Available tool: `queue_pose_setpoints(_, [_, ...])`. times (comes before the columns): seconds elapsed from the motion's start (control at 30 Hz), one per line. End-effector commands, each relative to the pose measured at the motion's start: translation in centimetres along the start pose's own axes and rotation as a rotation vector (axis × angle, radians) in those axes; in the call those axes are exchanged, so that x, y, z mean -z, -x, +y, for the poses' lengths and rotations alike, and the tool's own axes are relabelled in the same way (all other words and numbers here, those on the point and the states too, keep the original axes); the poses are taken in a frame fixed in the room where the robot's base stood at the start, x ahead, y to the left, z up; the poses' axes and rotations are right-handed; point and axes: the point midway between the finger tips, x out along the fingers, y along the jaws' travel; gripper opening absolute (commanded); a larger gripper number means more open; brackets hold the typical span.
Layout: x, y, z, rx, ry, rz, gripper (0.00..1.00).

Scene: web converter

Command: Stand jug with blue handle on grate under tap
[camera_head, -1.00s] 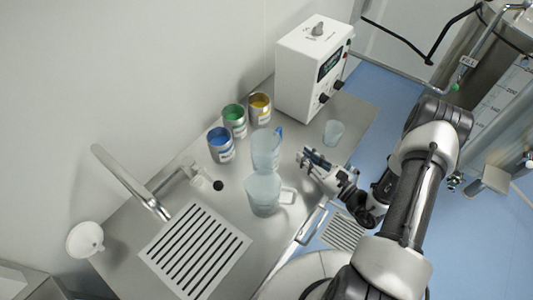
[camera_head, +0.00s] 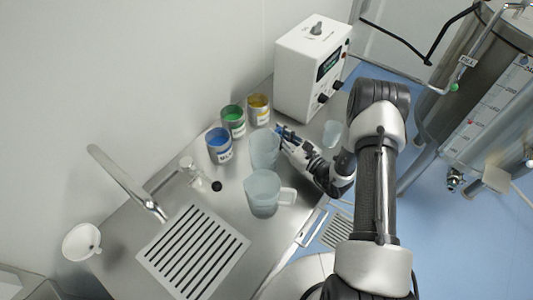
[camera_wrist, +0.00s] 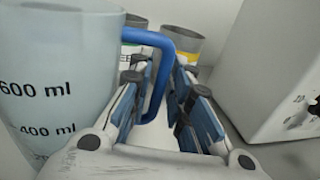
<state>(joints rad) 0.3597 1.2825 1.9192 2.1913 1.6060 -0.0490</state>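The jug with the blue handle (camera_head: 264,148) stands upright on the steel counter, behind a second jug with a pale handle (camera_head: 263,190). In the wrist view the jug's body (camera_wrist: 55,75) fills the left side, with 600 ml and 400 ml marks. Its blue handle (camera_wrist: 162,62) reaches between the two fingers of my gripper (camera_wrist: 163,95). The fingers are open, with a gap right of the handle. In the head view my gripper (camera_head: 284,138) is at the jug's right side. The grate (camera_head: 193,250) lies at the front left, below the tap (camera_head: 130,182), and is bare.
Blue (camera_head: 219,143), green (camera_head: 233,120) and yellow (camera_head: 259,108) paint cans stand behind the jug. A white control box (camera_head: 311,70) stands at the back right, and a small beaker (camera_head: 332,132) is near it. A white funnel (camera_head: 82,242) is at far left.

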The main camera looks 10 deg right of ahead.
Motion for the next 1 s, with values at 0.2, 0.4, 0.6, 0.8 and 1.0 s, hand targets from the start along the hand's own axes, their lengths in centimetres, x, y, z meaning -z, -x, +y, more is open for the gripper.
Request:
queue_pose_setpoints(0.2, [-0.01, 0.03, -0.01, 0.0, 0.0, 0.0, 0.14])
queue_pose_setpoints(0.4, [-0.01, 0.05, -0.01, 0.0, 0.0, 0.0, 0.01])
queue_pose_setpoints(0.6, [-0.01, 0.06, -0.01, 0.0, 0.0, 0.0, 0.0])
queue_pose_setpoints(0.8, [-0.02, 0.06, -0.01, 0.0, 0.0, 0.0, 0.0])
queue_pose_setpoints(1.0, [-0.04, 0.06, 0.0, 0.0, 0.0, 0.0, 0.0])
